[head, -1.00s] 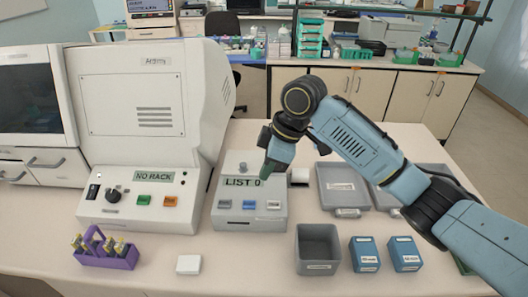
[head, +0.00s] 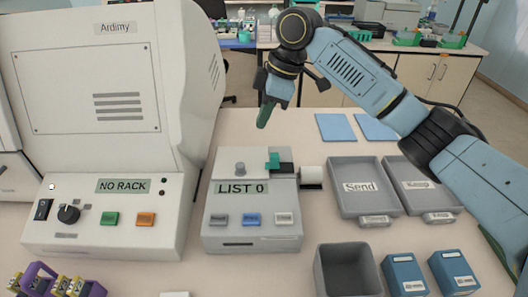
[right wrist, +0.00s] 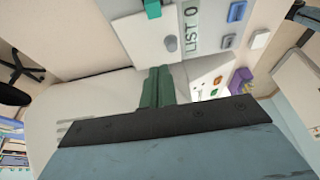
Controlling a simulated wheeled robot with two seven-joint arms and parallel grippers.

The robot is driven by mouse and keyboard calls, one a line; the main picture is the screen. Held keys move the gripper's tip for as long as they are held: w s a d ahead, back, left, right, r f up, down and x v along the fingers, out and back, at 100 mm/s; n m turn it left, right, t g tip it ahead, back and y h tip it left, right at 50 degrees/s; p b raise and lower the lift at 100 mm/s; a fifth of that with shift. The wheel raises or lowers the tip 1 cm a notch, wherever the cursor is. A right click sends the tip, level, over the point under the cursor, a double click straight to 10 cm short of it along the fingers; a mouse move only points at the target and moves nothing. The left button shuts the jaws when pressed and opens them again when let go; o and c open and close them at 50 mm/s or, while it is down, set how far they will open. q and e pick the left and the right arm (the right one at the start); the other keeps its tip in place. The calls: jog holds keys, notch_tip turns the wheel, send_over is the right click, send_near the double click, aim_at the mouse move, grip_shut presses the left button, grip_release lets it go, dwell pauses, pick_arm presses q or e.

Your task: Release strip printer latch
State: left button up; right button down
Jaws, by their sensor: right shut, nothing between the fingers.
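The strip printer (head: 215,232) is a light grey box with a "LIST 0" display (head: 241,187) and three buttons on its sloped front. A small teal latch (head: 273,160) stands at its top rear, beside a dark slot. The latch also shows at the top edge of the right wrist view (right wrist: 152,8). My right gripper (head: 263,120) points down above and behind the printer, apart from the latch. Its green fingers (right wrist: 157,88) are together and empty. My left gripper is out of view.
A large white machine (head: 110,120) reading "NO RACK" stands close on the left. A white roll (head: 311,177) sits at the printer's right side. Grey trays (head: 364,205) lie to the right, with an open grey bin (head: 347,275) and blue boxes (head: 404,275) in front.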

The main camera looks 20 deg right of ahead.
aim_at(267, 165)
jog(key=x, duration=0.9)
jog(key=shift+s+a+f, duration=0.2)
jog(key=shift+a+f, duration=0.05)
jog(key=shift+f, duration=0.1)
jog(key=d, duration=0.1)
jog(key=s+d, duration=0.1)
jog(key=d, duration=0.1)
jog(key=shift+d+p, duration=0.2)
jog(key=shift+p, duration=0.1)
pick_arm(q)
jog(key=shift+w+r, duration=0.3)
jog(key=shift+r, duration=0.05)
pick_arm(e)
jog(key=shift+d, duration=0.25)
